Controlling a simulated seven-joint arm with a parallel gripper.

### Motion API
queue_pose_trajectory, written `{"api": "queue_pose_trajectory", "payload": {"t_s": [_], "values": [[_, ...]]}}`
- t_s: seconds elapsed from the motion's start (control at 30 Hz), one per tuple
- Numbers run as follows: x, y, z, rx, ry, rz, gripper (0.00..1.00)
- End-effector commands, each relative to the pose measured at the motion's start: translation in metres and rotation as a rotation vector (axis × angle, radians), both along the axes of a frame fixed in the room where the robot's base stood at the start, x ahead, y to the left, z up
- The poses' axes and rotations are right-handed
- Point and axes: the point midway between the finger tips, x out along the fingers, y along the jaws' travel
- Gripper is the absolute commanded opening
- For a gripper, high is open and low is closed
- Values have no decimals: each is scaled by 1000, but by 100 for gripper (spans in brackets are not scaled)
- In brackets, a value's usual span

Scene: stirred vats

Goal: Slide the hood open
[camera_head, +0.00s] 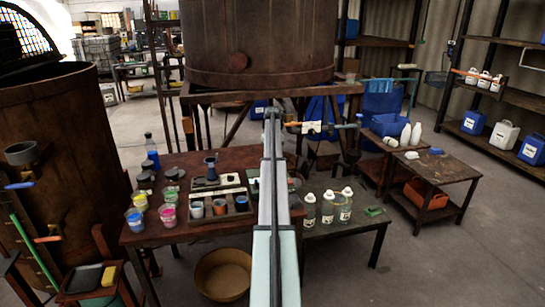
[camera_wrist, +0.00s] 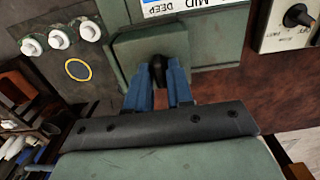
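In the wrist view, the two blue fingers of my gripper (camera_wrist: 158,72) stand on either side of a small black knob (camera_wrist: 158,75), apparently pressed on both its sides. The knob sits on a square grey-green plate (camera_wrist: 129,50) fixed to a similar panel. In the head view, my arm reaches away from the camera, and I cannot make out the gripper or the knob. No part is clearly recognisable as the hood; an arched mesh cover (camera_head: 25,35) stands over the rusty vat (camera_head: 65,120) at the left.
In the head view, paint jars (camera_head: 168,214) and bottles (camera_head: 328,207) stand on tables below my arm; a large vat (camera_head: 258,40) stands behind.

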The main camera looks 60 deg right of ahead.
Motion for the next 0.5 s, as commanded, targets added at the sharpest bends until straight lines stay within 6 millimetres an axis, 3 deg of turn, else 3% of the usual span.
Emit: {"api": "queue_pose_trajectory", "payload": {"t_s": [0.2, 0.5], "values": [[0, 0, 0, 0, 0, 0, 0], [0, 0, 0, 0, 0, 0, 0]]}}
